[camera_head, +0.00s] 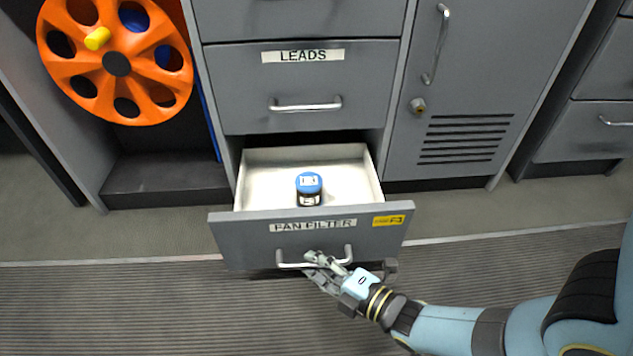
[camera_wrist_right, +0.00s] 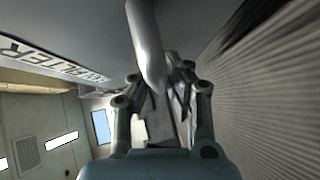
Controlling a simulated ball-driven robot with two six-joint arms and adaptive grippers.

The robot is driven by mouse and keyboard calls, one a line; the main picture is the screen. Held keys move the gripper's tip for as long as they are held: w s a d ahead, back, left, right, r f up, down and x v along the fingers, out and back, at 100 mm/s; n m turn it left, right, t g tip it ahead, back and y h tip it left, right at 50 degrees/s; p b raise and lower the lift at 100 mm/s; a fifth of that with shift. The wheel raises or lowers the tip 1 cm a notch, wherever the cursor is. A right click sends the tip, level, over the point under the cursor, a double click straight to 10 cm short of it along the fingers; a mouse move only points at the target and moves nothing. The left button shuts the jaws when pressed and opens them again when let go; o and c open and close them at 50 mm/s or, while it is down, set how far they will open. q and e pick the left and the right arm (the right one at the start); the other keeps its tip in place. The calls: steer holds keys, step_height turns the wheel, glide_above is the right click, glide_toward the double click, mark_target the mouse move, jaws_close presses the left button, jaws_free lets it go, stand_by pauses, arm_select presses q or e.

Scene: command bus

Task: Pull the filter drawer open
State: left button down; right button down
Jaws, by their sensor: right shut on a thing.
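The fan filter drawer (camera_head: 240,227) stands pulled well out of the grey cabinet in the head view, its label reading FAN FILTER. Its light inside shows, with a small dark jar with a blue lid (camera_head: 309,184) standing in it. The silver bar handle (camera_head: 290,265) is on the drawer's front. My right gripper (camera_head: 322,263) is at the handle's middle and right part, shut on it. In the right wrist view the handle (camera_wrist_right: 146,45) runs down between the fingers of the right gripper (camera_wrist_right: 160,100). My left gripper is not in view.
The LEADS drawer (camera_head: 240,85) above is shut. A vented cabinet door (camera_head: 480,80) with a handle is at right, also shut. An orange reel (camera_head: 116,93) sits in the open bay at left. Ribbed floor (camera_head: 120,310) in front is clear.

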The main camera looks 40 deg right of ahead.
steer(key=c, duration=1.3)
jaws_free()
steer(key=shift+r, duration=0.1)
steer(key=shift+c, duration=0.2)
steer(key=shift+r, duration=0.1)
